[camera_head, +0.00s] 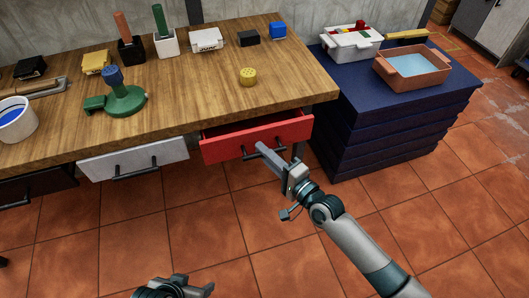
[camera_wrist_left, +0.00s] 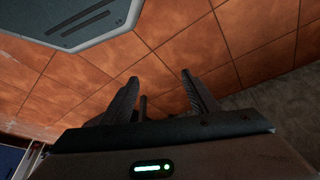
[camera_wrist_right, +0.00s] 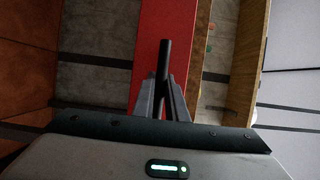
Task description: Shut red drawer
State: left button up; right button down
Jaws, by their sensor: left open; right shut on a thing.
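The red drawer (camera_head: 222,150) is under the right part of the wooden workbench and stands partly open; a strip of its inside shows behind the front. Its dark bar handle (camera_wrist_right: 164,58) crosses between my right fingers in the right wrist view. My right gripper (camera_head: 262,149) is shut on this handle, and its fingers hide part of it in the head view. The drawer front also shows as a red band in the right wrist view (camera_wrist_right: 163,22). My left gripper (camera_head: 192,284) is open and empty, low over the floor, away from the drawers; its spread fingers show in the left wrist view (camera_wrist_left: 160,77).
A white drawer (camera_head: 135,160) is left of the red one, and a dark drawer (camera_head: 38,187) is further left. A blue cabinet (camera_head: 385,125) stands at the right. The tiled floor in front is clear.

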jog(key=w, duration=0.2)
jog(key=w+a+b, duration=0.1)
jog(key=shift+w+a, duration=0.15)
jog(key=shift+w, duration=0.25)
jog(key=c, duration=1.8)
grip_release()
pick_arm(q)
jog(key=shift+w+d+r+t, duration=0.2)
jog(key=shift+w+d+t, duration=0.2)
jog(key=shift+w+d, duration=0.35)
pick_arm(e)
jog(key=shift+o, duration=0.2)
pick_arm(q)
jog(key=shift+f, duration=0.1)
pick_arm(e)
jog(key=shift+s, duration=0.15)
jog(key=v, duration=1.7)
jog(key=shift+s, duration=0.1)
